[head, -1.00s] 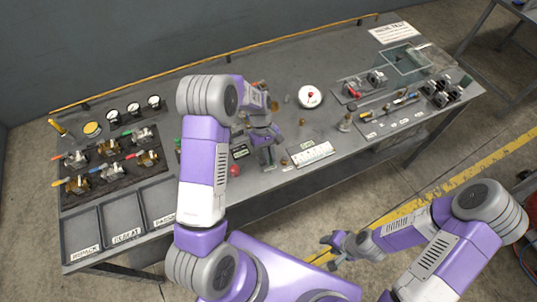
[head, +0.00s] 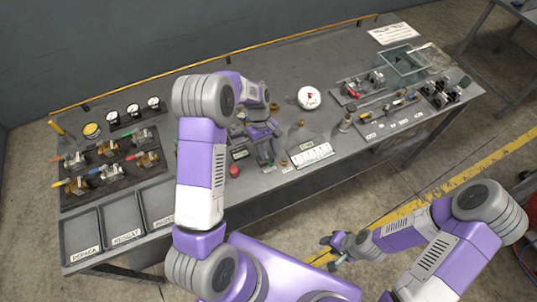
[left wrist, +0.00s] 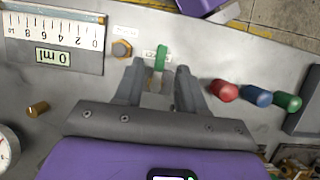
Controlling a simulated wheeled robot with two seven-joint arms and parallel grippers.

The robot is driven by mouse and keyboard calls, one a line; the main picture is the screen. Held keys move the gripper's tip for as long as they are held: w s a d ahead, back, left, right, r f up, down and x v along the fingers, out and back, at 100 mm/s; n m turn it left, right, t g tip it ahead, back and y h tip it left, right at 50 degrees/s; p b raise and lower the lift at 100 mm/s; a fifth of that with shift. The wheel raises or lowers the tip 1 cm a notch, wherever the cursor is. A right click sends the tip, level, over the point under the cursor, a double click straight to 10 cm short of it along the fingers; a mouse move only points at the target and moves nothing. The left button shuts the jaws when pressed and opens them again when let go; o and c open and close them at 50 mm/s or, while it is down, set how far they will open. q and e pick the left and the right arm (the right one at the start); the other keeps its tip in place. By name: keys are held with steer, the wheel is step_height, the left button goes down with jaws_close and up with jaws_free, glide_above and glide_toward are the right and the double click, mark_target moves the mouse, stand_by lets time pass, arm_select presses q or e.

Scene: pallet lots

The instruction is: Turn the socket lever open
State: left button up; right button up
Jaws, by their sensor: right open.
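A green lever (left wrist: 161,57) stands at the workbench's front edge in the left wrist view, in front of a small white label; I take it for the socket lever. My left gripper (left wrist: 160,68) is open, with its two fingers on either side of the lever and a gap visible to each. Whether the fingertips are down at the lever's height is hard to tell. In the head view my left gripper (head: 266,158) is over the front middle of the bench, and the lever is hidden there. My right gripper (head: 328,247) is open and empty, off the bench's front.
A white scale box reading 0 ml (left wrist: 52,40) and a brass nut (left wrist: 122,48) lie left of the fingers. Red (left wrist: 224,90), blue (left wrist: 257,96) and green (left wrist: 288,102) knobs are to the right. Valves on a board (head: 110,160) and trays (head: 125,215) fill the bench's left end.

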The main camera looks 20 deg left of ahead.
arm_select(q)
steer(key=v, duration=0.5)
arm_select(e)
steer(key=shift+r, duration=0.1)
steer(key=shift+s, duration=0.1)
stand_by(0.3)
